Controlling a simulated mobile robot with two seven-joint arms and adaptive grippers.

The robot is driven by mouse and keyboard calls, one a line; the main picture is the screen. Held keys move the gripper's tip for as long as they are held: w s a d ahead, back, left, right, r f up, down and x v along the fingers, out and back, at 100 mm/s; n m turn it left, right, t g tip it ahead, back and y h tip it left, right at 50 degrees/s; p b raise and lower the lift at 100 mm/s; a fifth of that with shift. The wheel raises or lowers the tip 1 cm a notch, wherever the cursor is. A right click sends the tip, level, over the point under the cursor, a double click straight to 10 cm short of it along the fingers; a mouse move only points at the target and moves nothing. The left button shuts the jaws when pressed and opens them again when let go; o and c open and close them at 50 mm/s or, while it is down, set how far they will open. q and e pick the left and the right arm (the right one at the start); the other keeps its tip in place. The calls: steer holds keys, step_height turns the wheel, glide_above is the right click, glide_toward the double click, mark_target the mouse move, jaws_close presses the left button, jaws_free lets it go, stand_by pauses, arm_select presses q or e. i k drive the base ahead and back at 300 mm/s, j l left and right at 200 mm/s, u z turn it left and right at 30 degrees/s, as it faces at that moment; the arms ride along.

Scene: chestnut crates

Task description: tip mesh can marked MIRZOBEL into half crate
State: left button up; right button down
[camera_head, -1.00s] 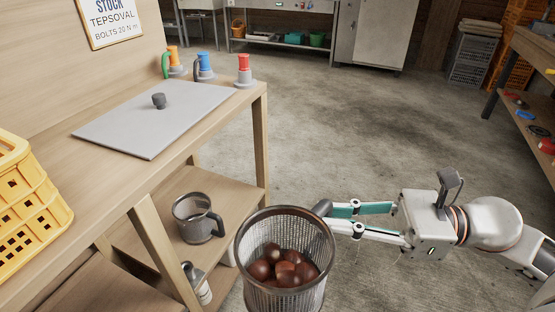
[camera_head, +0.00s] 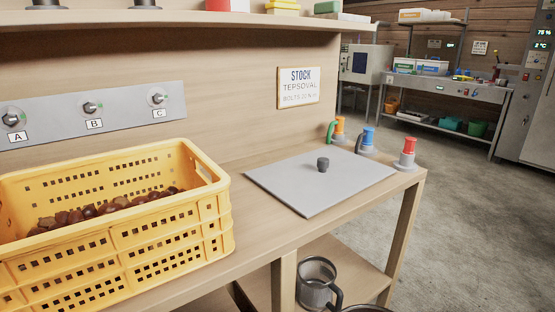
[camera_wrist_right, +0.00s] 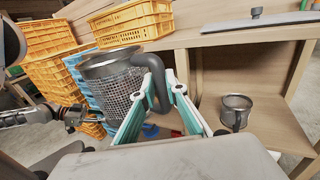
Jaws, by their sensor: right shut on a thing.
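A mesh can (camera_wrist_right: 118,88) with a grey rim and dark handle is in the right wrist view. My right gripper (camera_wrist_right: 155,90) is shut on its handle and holds it in front of the bench. In the head view only a sliver of the can's dark rim (camera_head: 366,309) shows at the bottom edge; its contents are hidden. No MIRZOBEL mark is readable. A yellow crate (camera_head: 120,265), partly filled with chestnuts (camera_head: 105,207), stands on the bench at the left of the head view. My left gripper seems to show small at the left of the right wrist view; its jaws are unclear.
A grey board (camera_head: 320,185) with a knob lies on the bench (camera_head: 250,245). Several coloured-top items, one a red-topped one (camera_head: 406,152), stand behind its right end. A grey mug-like can (camera_head: 317,283) stands on the lower shelf. Stacked yellow and blue crates (camera_wrist_right: 82,75) show in the wrist view.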

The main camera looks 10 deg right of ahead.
mark_target(95, 234)
steer(key=l+u, duration=0.2)
steer(key=u, duration=0.2)
steer(key=l+u, duration=0.2)
steer(key=u, duration=0.15)
steer(key=l+u, duration=0.4)
steer(key=l, duration=0.2)
steer(key=k+l, duration=0.1)
steer(key=l, duration=0.4)
steer(key=k+l+u, duration=0.15)
steer(key=l, duration=0.8)
